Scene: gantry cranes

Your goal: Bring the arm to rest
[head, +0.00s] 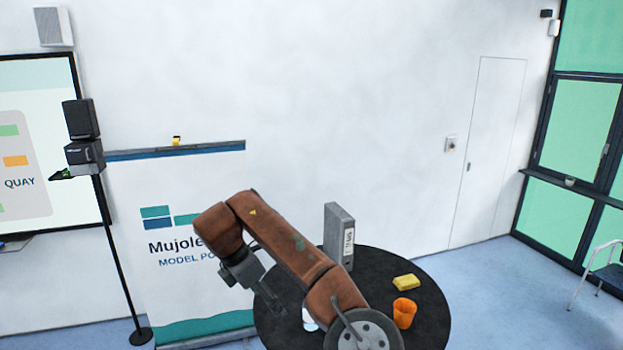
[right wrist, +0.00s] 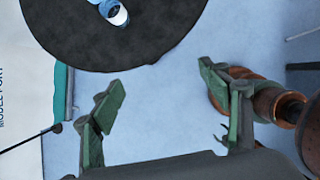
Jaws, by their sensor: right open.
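The rust-brown arm in the head view is my right arm. It comes up from the bottom, bends at the upper left and hangs its grey gripper (head: 270,300) down by the left edge of the round black table (head: 430,315). In the right wrist view my right gripper (right wrist: 160,88) is open, with green fingers wide apart and only blue floor between them. Nothing is held. The black table (right wrist: 150,40) lies beyond the fingertips at the top of that view. My left gripper does not show clearly in either view.
On the table stand a grey binder (head: 339,235), a yellow block (head: 406,282) and an orange cup (head: 404,313). A white-and-blue object (head: 309,321) is partly behind my arm. A banner (head: 190,290) and a dark stand (head: 122,260) are at left; a chair (head: 608,275) at right.

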